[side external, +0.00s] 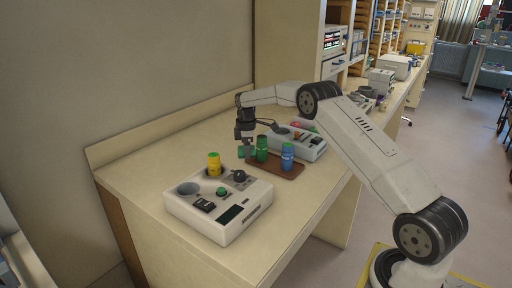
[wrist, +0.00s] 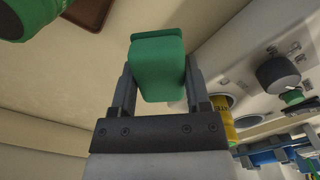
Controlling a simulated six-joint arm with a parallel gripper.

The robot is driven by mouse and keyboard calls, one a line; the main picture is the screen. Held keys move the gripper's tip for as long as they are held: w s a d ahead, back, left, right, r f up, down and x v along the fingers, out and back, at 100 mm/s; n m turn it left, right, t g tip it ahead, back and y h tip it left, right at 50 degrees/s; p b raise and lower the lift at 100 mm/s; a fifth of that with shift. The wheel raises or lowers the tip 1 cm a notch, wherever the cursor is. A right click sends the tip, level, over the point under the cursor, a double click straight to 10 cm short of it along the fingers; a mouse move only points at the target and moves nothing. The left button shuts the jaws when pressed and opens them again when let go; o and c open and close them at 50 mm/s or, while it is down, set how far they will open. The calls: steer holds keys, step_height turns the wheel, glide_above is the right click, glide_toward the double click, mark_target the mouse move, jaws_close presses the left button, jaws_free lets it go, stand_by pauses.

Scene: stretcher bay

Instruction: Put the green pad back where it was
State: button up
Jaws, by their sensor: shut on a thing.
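The green pad (wrist: 157,70) is a small green block held between the two fingers of my gripper (wrist: 160,95) in the wrist view. In the side external view the pad (side external: 246,152) shows at the tip of my gripper (side external: 244,142), above or near the left end of the brown tray (side external: 262,172). I cannot tell whether it touches anything beneath. A green canister (side external: 262,149) stands on the tray just right of the pad. A blue canister (side external: 287,157) stands at the tray's right.
A white device (side external: 240,220) with a yellow canister (side external: 214,164) in it and a black knob (side external: 239,176) stands in front. A second grey device (side external: 305,148) stands behind the tray. The bench top (side external: 140,170) is clear at left.

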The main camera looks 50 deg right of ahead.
steer(key=s+d+r+m, duration=0.1)
steer(key=s+r+m, duration=0.15)
steer(key=s, duration=0.55)
steer(key=s+r+m, duration=0.2)
steer(key=s+r, duration=0.1)
steer(key=s, duration=0.5)
steer(key=s+a+m, duration=0.2)
steer(key=s+a, duration=0.1)
steer(key=s, duration=0.5)
steer(key=s+a+m, duration=0.2)
steer(key=s+a, duration=0.1)
steer(key=s, duration=0.6)
steer(key=shift+s+a+f, duration=0.15)
steer(key=shift+s+f, duration=0.15)
steer(key=w+d+f, duration=0.2)
steer(key=w, duration=0.1)
steer(key=w+d+f, duration=0.2)
steer(key=w+f, duration=0.1)
steer(key=w, duration=0.1)
steer(key=w+d+f, duration=0.2)
steer(key=w+f, duration=0.1)
steer(key=shift+w+f, duration=0.1)
steer(key=shift+w, duration=0.3)
steer(key=shift+w+d+f, duration=0.35)
steer(key=shift+w+f, duration=0.1)
steer(key=shift+f, duration=0.1)
steer(key=shift+f, duration=0.1)
